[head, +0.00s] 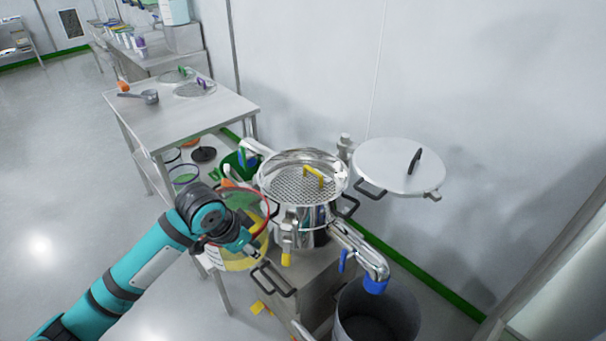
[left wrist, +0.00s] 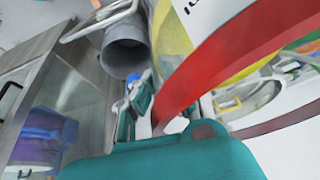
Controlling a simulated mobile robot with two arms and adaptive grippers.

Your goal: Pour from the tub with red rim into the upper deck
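The tub with red rim (head: 268,222) is just left of the steel sifter, with yellow showing at its side. Its red rim fills much of the left wrist view (left wrist: 215,70). My left gripper (head: 250,248) is at the tub's rim and appears shut on it; the arm hides part of the tub. The upper deck (head: 287,187) is the sifter's open top, a round mesh screen with a yellow handle (head: 314,177). The tub is beside and slightly below the deck's rim. My right gripper is not in view.
A round steel lid (head: 385,158) with a black handle is swung out to the right. A blue-tipped outlet (head: 375,281) hangs over a grey bin (head: 405,308). A steel table (head: 185,112) with a scoop and screens stands behind left. The floor at left is clear.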

